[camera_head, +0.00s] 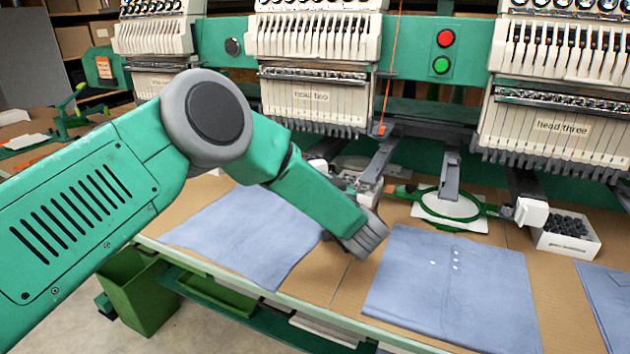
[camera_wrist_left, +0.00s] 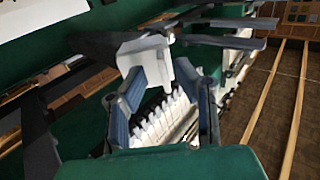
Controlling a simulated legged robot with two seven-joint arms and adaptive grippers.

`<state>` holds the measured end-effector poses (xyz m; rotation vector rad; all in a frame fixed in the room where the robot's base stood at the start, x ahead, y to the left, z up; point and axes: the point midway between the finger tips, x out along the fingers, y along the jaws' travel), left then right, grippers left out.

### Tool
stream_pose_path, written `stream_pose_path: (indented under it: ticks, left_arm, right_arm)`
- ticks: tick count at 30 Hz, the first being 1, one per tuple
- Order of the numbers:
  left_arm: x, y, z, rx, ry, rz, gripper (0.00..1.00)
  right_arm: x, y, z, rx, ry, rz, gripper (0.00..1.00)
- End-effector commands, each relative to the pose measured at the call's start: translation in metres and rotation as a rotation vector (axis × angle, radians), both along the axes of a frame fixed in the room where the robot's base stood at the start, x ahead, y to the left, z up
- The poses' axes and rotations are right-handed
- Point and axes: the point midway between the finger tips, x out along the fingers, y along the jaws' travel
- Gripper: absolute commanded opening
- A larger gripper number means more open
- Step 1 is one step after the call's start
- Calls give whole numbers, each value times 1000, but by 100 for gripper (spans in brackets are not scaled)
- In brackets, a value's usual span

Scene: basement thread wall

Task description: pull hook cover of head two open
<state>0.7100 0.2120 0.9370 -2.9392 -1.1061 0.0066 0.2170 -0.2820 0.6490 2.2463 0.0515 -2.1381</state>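Head two (camera_head: 312,95) is the white, labelled embroidery head at the middle of the head view. Beneath it, a small white block (camera_head: 367,192) shows partly behind my left gripper (camera_head: 366,236); it may be the hook cover. My left arm reaches in from the left, and the gripper hangs over the table in front of this block. In the left wrist view, the gripper's (camera_wrist_left: 170,82) two blue-grey fingers stand apart. A white block (camera_wrist_left: 146,56) shows beyond and between them, with a row of white parts below it. I see no contact. My right gripper is out of view.
Blue cloths lie on the table on the left (camera_head: 247,232) and right (camera_head: 450,288). Head three (camera_head: 558,125) has a green hoop (camera_head: 447,205) and a white block (camera_head: 531,212) below to its left. A white box (camera_head: 566,240) of dark parts stands at right.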

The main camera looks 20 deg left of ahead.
Motion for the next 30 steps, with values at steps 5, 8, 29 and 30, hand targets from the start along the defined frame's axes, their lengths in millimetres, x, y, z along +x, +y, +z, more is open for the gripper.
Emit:
stream_pose_path:
  ticks: [5,8,29,30]
  left_arm:
    - [-1,1,2,1,-3,2,26]
    - [-2,1,2,0,-4,2,26]
    - [-83,-79,0,5,-1,-1,26]
    - [-85,-80,0,4,0,-1,26]
  right_arm:
    - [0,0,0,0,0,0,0]
    - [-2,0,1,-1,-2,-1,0]
    - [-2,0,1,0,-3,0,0]
    - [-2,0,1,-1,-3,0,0]
